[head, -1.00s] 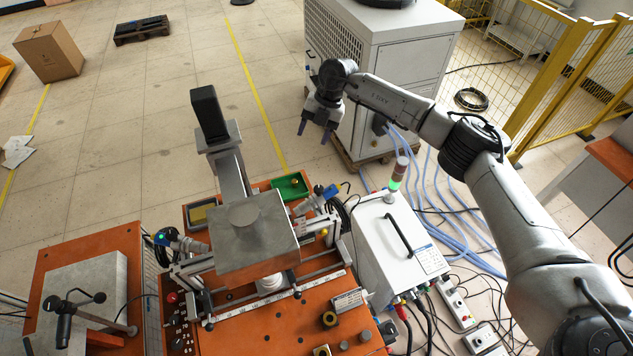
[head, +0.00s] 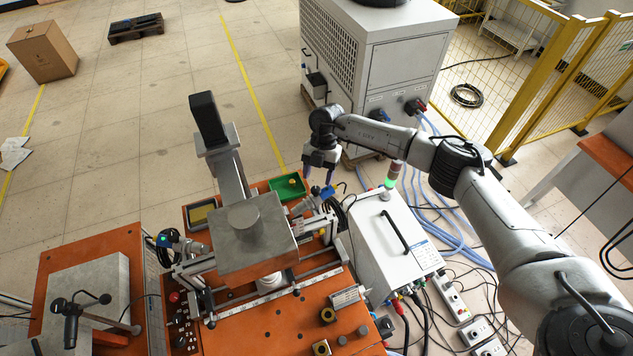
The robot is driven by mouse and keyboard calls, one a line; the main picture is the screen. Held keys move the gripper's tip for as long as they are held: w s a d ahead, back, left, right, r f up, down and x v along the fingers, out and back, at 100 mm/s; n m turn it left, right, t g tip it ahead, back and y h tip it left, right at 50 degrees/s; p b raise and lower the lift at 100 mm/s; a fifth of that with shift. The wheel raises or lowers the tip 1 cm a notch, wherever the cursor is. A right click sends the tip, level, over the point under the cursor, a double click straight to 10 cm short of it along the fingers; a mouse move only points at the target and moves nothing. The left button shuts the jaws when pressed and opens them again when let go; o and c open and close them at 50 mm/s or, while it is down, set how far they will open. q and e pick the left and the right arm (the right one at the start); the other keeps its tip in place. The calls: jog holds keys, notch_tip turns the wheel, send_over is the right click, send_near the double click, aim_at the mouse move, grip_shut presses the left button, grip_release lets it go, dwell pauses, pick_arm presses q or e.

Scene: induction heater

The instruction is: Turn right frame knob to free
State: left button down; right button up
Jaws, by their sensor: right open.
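The heater frame (head: 318,273) stands on the orange table, with metal rails around a grey block (head: 254,245). On its right side, a blue-tipped fitting (head: 327,193) sits on a grey body. A small yellowish spot beside the right rail may be the right frame knob, but it is too small to tell its setting. My right gripper (head: 320,177) is open and empty, pointing down just above and behind the blue-tipped fitting. A gap between them cannot be judged exactly. My left gripper is not in view.
A green tray (head: 288,187) lies left of my right gripper. A white power box (head: 388,243) with a signal lamp (head: 392,173) stands to the right. A large white cabinet (head: 390,62) stands behind. Cables cover the floor at right.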

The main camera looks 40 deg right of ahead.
aim_at(316, 189)
jog(key=shift+p+x, duration=0.35)
jog(key=shift+x, duration=1.6)
jog(key=c, duration=0.9)
